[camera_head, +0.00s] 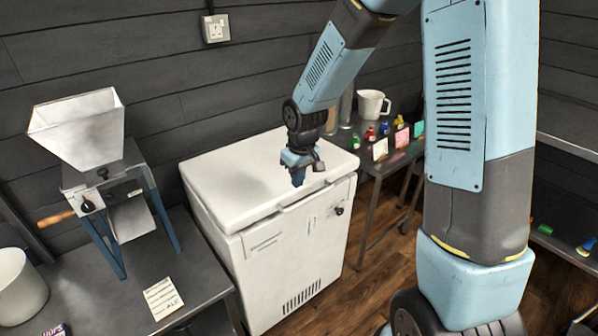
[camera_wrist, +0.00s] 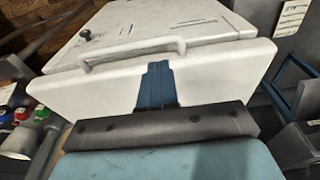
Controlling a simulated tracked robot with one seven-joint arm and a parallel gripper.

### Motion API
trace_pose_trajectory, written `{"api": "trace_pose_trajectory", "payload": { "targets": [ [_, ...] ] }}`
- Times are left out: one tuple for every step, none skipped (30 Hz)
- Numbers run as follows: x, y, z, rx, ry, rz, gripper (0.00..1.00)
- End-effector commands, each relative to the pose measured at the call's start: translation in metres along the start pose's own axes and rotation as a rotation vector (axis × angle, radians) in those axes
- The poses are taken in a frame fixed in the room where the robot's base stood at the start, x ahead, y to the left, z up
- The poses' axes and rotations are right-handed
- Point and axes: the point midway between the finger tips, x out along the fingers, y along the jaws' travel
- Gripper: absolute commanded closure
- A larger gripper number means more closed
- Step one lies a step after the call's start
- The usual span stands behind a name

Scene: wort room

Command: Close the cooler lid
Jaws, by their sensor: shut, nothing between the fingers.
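The cooler (camera_head: 288,262) is a white chest on the floor in the middle of the head view. Its white lid (camera_head: 225,180) lies down flat over the body; I cannot tell whether a thin gap remains under it. The wrist view shows the lid (camera_wrist: 95,92) and the long bar handle (camera_wrist: 130,54) along its front edge. My gripper (camera_head: 298,178) is shut and empty, pointing down at the lid near its front edge. In the wrist view the closed fingers (camera_wrist: 158,72) overlap the lid near the handle; I cannot tell whether they touch it.
A grain mill with a white hopper (camera_head: 80,128) stands on the left bench (camera_head: 95,295), near a note card (camera_head: 163,298). Behind the cooler, a side table holds a white jug (camera_head: 373,103) and small coloured items. Wooden floor (camera_head: 368,290) is open right of the cooler.

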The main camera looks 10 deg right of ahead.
Motion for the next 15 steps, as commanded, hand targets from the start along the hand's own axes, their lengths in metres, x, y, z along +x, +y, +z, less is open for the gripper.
{"api": "trace_pose_trajectory", "payload": {
  "targets": [
    [0.009, 0.000, 0.000, 0.001, -0.004, -0.002, 1.00],
    [0.014, 0.000, 0.000, 0.001, -0.004, -0.002, 1.00],
    [0.020, 0.000, 0.000, -0.001, -0.002, -0.001, 1.00],
    [0.025, -0.001, 0.001, -0.002, -0.003, -0.002, 1.00],
    [0.030, -0.001, 0.000, -0.001, -0.003, -0.002, 1.00],
    [0.036, 0.000, 0.000, 0.000, -0.002, -0.001, 1.00],
    [0.041, 0.000, 0.000, 0.001, -0.003, -0.002, 1.00],
    [0.045, 0.000, 0.000, 0.000, -0.003, -0.001, 1.00],
    [0.051, -0.001, 0.000, -0.002, -0.002, -0.001, 1.00],
    [0.055, -0.001, 0.000, -0.002, -0.003, -0.001, 1.00],
    [0.059, -0.001, 0.000, -0.001, -0.002, -0.001, 1.00],
    [0.064, 0.000, 0.000, 0.000, -0.001, -0.001, 1.00],
    [0.068, 0.000, 0.000, 0.001, -0.001, -0.001, 1.00],
    [0.071, 0.000, 0.000, 0.000, -0.002, -0.001, 1.00],
    [0.075, 0.000, 0.000, 0.000, 0.000, 0.000, 1.00]
  ]
}}
